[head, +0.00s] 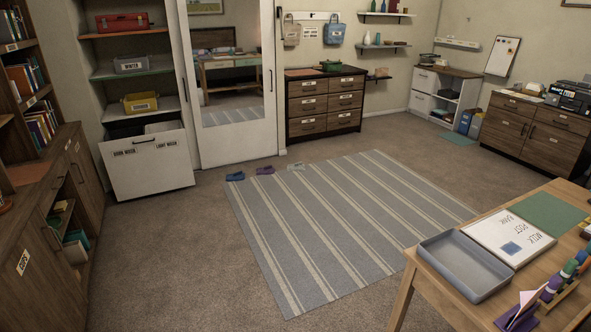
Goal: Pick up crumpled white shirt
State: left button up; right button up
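Three small crumpled cloth items lie in a row at the far edge of the striped rug. The rightmost is a pale, whitish one (296,166), which looks like the crumpled white shirt, though it is small and far off. A purple one (265,170) lies to its left, and a blue one (235,176) is farther left. Neither of my grippers shows in the head view.
The striped grey rug (330,225) lies flat with open carpet (180,255) to its left. A pulled-out laundry unit (148,170) marked dark wash and light wash stands at left. A wooden table (440,292) with a grey tray (432,257) fills the near right.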

aim_at(298, 166)
jog(key=i+j+u, duration=0.25)
jog(key=i, duration=0.2)
jog(key=i+j+u, duration=0.1)
jog(key=i+u, duration=0.2)
jog(key=i, duration=0.15)
jog(key=i+z, duration=0.15)
jog(key=i, duration=0.35)
jog(key=i+j+z, duration=0.15)
jog(key=i, duration=0.3)
jog(key=i+j+z, duration=0.15)
jog(key=i, duration=0.35)
jog(key=i+j+z, duration=0.15)
jog(key=i, duration=0.3)
jog(key=i+l+z, duration=0.3)
jog(key=i, duration=0.95)
jog(key=i+j+z, duration=0.35)
jog(key=i, duration=0.9)
jog(key=i+l, duration=0.05)
jog(key=l, duration=0.05)
